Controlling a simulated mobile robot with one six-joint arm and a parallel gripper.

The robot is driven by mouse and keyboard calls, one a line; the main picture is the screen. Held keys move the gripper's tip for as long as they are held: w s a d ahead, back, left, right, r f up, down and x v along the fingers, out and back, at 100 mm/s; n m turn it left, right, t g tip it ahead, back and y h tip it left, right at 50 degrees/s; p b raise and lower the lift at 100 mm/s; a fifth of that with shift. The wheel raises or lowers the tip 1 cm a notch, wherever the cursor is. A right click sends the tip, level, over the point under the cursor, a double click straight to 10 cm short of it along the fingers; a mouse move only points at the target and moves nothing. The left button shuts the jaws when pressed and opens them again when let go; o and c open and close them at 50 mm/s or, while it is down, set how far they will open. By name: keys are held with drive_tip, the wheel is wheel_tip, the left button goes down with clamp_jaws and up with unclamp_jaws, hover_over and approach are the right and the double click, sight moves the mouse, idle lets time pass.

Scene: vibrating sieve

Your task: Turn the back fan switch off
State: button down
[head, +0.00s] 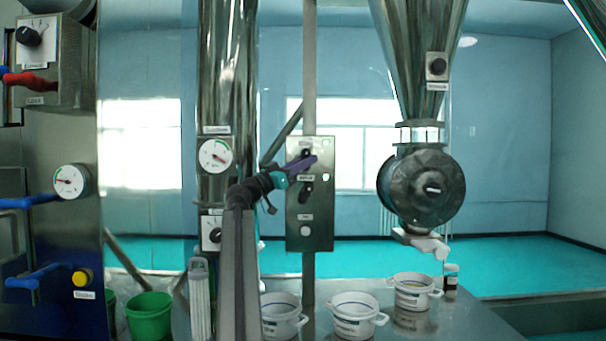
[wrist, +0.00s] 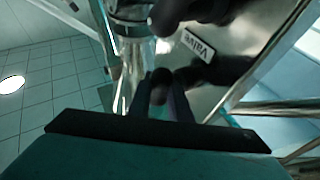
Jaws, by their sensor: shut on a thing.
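A steel control panel (head: 322,226) stands in the middle of the head view. It carries an upper black switch (head: 305,153), a lower black switch (head: 306,192) and a pale round button (head: 305,230). Their small labels are too blurred to read surely. My gripper (head: 312,163), with purple fingers, is at the upper switch and covers part of it. In the wrist view my gripper (wrist: 163,92) has its dark fingers close together on a black knob, which they partly hide. Another black knob (wrist: 180,12) shows beyond a white label (wrist: 199,46).
A steel column with a gauge (head: 215,156) stands left of the panel. A hopper with a round dark housing (head: 421,188) hangs at right. Several white buckets (head: 355,318) stand on the bench below. A green bucket (head: 150,314) is at lower left.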

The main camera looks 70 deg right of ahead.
drive_tip(key=shift+s+d+f+n+t+h+b, duration=0.25)
drive_tip(key=shift+n+h+b, duration=0.8)
drive_tip(key=shift+b, duration=1.4)
drive_tip(key=shift+s+a+r+n+t+h+b, duration=0.1)
drive_tip(key=shift+a+r+n+t+h+b, duration=0.2)
drive_tip(key=shift+n+h+b, duration=1.4)
drive_tip(key=shift+s+d+f+n+t+h+b, duration=0.1)
drive_tip(key=shift+d+f+n+t+h+b, duration=0.2)
drive_tip(key=shift+b, duration=2.85)
drive_tip(key=shift+a+r+n+t+h+b, duration=0.1)
drive_tip(key=shift+r+n+t+h+b, duration=0.15)
drive_tip(key=shift+n+t+h+b, duration=0.4)
drive_tip(key=shift+a+r+n+t+h+b, duration=0.1)
drive_tip(key=shift+r+n+t+h+b, duration=0.15)
drive_tip(key=shift+n+t+b, duration=0.55)
drive_tip(key=c, duration=1.9)
unclamp_jaws()
drive_tip(key=shift+s+d+g, duration=0.1)
drive_tip(key=shift+s+g, duration=0.05)
drive_tip(key=shift+g, duration=0.35)
drive_tip(key=shift+f+t, duration=0.1)
drive_tip(key=shift+t, duration=0.2)
drive_tip(key=shift+w+f, duration=0.1)
drive_tip(key=shift+w, duration=0.15)
drive_tip(key=shift+w+a+f, duration=0.1)
drive_tip(key=shift+a+f, duration=0.25)
drive_tip(key=shift+b+v, duration=0.3)
drive_tip(key=shift+v, duration=6.05)
